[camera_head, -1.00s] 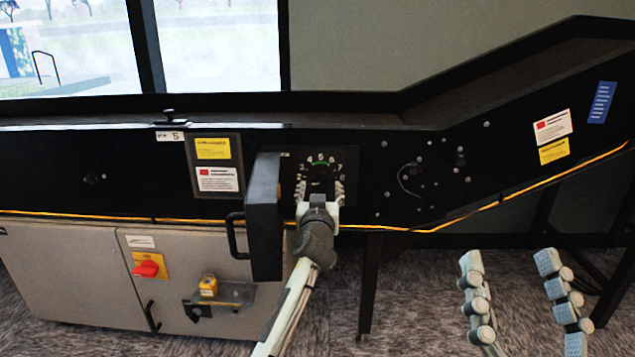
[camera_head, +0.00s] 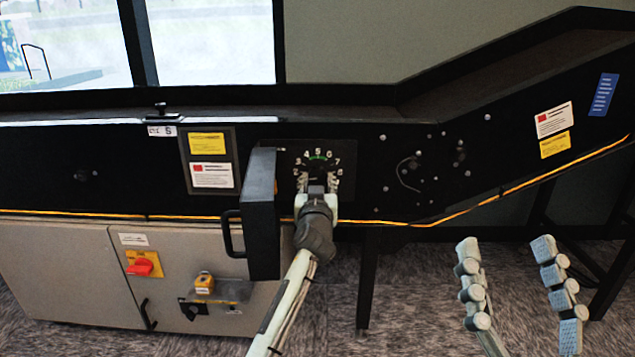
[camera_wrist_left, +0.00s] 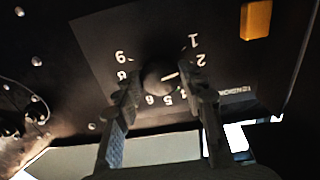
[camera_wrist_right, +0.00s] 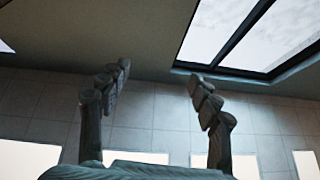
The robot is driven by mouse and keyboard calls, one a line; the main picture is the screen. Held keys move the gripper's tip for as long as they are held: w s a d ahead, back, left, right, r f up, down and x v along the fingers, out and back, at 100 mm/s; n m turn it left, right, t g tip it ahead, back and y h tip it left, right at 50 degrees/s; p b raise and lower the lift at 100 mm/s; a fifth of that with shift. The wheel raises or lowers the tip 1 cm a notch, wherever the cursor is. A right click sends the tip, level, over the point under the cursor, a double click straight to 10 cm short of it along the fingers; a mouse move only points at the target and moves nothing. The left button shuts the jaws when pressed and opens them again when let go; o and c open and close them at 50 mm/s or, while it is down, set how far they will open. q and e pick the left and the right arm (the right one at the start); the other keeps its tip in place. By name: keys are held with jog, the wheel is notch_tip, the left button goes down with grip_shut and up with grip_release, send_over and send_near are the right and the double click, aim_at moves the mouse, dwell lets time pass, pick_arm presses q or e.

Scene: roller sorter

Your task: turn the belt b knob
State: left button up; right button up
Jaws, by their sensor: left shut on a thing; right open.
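The belt b knob (camera_wrist_left: 158,81) is a round dark knob on a black dial plate, ringed by white numbers, in the left wrist view. A light mark on it points towards the 2 to 3 side. In the head view the dial (camera_head: 318,157) shows a green arc near 5, and the knob is largely hidden by my gripper. My left gripper (camera_head: 318,180) is shut on the knob, one finger on each side. My right gripper (camera_head: 506,249) is open and empty, low at the right, away from the machine; the right wrist view shows nothing between its fingers (camera_wrist_right: 158,80).
A black box with a handle (camera_head: 262,215) juts out just left of the dial. A red switch (camera_head: 140,267) and a yellow-topped device (camera_head: 204,283) are on the grey cabinet (camera_head: 60,265). The sloping conveyor (camera_head: 480,85) rises to the right.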

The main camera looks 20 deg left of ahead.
pick_arm(q)
jog(key=shift+m, duration=0.3)
pick_arm(e)
jog(key=shift+w, duration=0.1)
